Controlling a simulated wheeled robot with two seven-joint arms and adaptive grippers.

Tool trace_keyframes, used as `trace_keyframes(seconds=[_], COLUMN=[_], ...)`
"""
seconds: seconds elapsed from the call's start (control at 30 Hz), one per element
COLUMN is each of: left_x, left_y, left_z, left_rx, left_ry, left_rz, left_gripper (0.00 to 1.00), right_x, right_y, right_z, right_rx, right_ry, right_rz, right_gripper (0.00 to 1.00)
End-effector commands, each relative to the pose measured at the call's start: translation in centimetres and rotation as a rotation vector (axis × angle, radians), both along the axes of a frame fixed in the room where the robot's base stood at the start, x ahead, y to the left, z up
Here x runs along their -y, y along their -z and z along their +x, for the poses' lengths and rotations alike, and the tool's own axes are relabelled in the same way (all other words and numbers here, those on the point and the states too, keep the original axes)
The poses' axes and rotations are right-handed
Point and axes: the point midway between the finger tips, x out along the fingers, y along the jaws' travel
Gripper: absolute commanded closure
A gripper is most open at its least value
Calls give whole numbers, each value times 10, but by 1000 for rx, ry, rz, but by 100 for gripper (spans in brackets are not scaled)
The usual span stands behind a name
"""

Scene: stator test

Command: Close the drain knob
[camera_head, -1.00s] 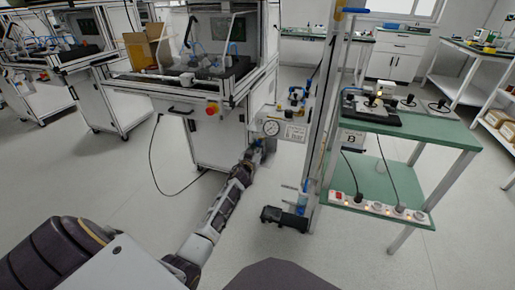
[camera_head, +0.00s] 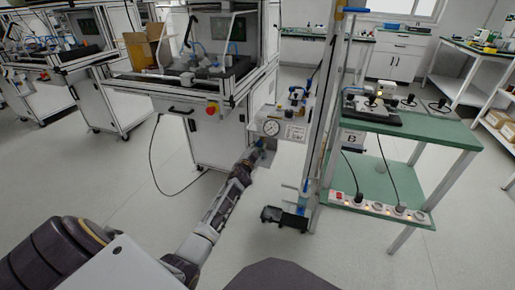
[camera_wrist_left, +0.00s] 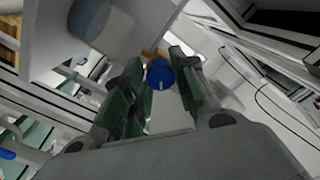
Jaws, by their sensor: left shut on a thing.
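The drain knob (camera_wrist_left: 160,74) is a round blue knob with a small pale mark, and it shows in the left wrist view between the two green-padded fingers. A yellow-brown part shows just behind it. My left gripper (camera_wrist_left: 157,66) is shut on the knob. In the head view my left gripper (camera_head: 254,155) is at the lower part of the unit with the round gauge (camera_head: 271,128), and it mostly hides the knob there. My right gripper is in neither view.
A white cabinet workstation (camera_head: 220,140) stands just left of the gauge unit. A green two-shelf table (camera_head: 420,128) with a power strip (camera_head: 380,208) stands to the right. A black cable (camera_head: 152,165) lies on the floor at left.

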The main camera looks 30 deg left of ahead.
Motion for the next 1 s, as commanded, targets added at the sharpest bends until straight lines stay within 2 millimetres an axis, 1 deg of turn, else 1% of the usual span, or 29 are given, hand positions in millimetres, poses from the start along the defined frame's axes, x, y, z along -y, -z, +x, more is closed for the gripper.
trace_keyframes(seconds=[0.27, 0.6, 0.77, 1.0], left_x=[0, 0, 0, 0], left_y=[1, 1, 1, 1], left_z=[0, 0, 0, -1], left_rx=[-57, -127, -150, -168], left_ry=[1, 2, 2, 2], left_rz=[235, 524, 619, 694], left_gripper=[96, 96, 96, 96], right_x=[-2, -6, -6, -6], right_y=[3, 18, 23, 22], right_z=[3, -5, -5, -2], right_rx=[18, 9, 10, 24], right_ry=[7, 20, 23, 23], right_rz=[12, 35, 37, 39], right_gripper=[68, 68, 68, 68])
